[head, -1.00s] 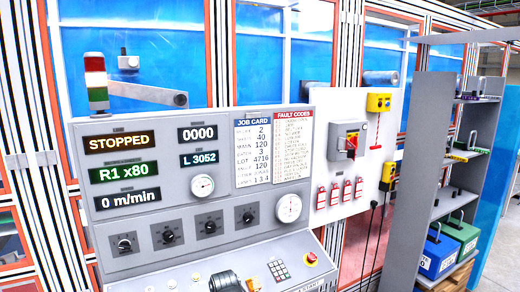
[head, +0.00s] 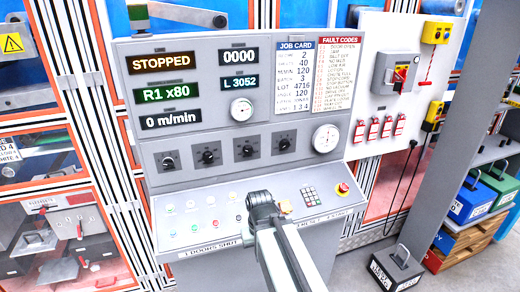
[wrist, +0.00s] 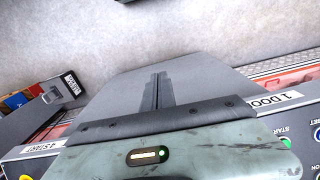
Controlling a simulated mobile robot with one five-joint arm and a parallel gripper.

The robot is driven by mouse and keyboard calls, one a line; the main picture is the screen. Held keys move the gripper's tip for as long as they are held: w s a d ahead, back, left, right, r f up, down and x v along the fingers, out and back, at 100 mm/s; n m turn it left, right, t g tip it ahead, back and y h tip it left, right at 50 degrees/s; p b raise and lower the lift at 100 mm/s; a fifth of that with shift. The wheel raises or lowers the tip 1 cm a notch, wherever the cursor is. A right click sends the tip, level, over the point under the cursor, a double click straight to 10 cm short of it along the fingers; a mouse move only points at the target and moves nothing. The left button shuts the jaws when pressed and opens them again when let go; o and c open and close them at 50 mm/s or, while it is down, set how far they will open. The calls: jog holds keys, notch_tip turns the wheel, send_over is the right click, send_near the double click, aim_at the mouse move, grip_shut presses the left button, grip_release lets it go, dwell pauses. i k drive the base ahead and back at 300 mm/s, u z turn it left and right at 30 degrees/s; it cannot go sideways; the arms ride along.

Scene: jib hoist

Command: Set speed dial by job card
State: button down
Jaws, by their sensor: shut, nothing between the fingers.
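The speed display (head: 171,119) reads 0 m/min, below STOPPED and R1 x80. Four dark rotary dials sit in a row below: first dial (head: 168,160), second dial (head: 208,156), third dial (head: 247,151) and fourth dial (head: 285,144). Their labels are too small to read. My gripper is shut and empty in the wrist view (wrist: 157,91). In the head view my arm's end is over the sloped desk, below the dials; its fingertips are hidden.
The sloped desk carries several small buttons (head: 190,208), a keypad (head: 308,194) and a red stop button (head: 343,188). A grey shelf post (head: 440,150) and floor weight (head: 397,267) stand right.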

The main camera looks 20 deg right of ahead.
aim_at(248, 151)
jog(key=k, duration=1.25)
jog(key=u, duration=0.3)
jog(key=i, duration=0.55)
jog(key=u, duration=0.5)
jog(key=i, duration=1.05)
jog(key=u, duration=0.4)
jog(key=k, duration=0.65)
jog(key=u, duration=0.25)
jog(key=i, duration=0.65)
jog(key=z, duration=0.1)
